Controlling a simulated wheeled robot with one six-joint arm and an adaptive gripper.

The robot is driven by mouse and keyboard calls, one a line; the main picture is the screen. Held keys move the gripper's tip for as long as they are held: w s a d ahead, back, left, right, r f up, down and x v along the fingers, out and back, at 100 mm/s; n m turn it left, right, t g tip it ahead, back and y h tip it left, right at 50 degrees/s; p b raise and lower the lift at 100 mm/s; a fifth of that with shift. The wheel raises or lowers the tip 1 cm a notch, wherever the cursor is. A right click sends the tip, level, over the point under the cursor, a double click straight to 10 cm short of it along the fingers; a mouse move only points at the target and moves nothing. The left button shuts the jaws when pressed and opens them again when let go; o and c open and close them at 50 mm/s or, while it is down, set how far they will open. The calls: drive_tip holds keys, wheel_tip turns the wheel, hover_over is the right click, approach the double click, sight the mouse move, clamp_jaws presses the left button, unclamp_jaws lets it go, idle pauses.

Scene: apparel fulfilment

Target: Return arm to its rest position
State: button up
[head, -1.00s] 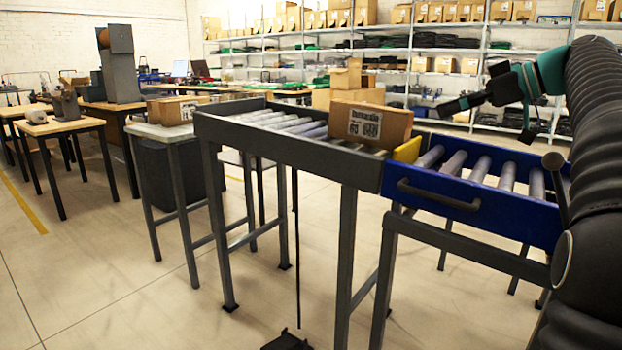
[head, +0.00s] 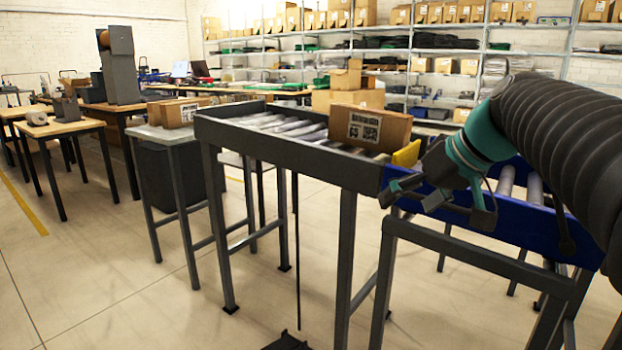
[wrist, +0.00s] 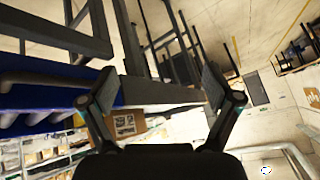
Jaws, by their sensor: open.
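My gripper (head: 412,194) is in front of the blue section of the roller conveyor (head: 492,217) in the head view, apart from the box. In the wrist view my gripper (wrist: 160,90) shows its two fingers spread wide with nothing between them. My dark, ribbed arm with a teal wrist reaches in from the right edge. The cardboard box (head: 385,128) with a printed label sits on the grey roller section, left of my gripper.
The grey conveyor frame (head: 285,148) stands on legs at the centre. A side table with a brown box (head: 180,112) is left of it. Shelves of boxes (head: 445,66) line the back. Open floor (head: 130,290) lies at the front left.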

drive_tip(key=s+f+m+h+p, duration=0.1)
drive_tip(key=s+f+m+h, duration=0.2)
drive_tip(key=s+f, duration=1.6)
drive_tip(key=shift+a+f+h, duration=0.25)
drive_tip(key=shift+f+h, duration=0.1)
drive_tip(key=shift+h, duration=0.65)
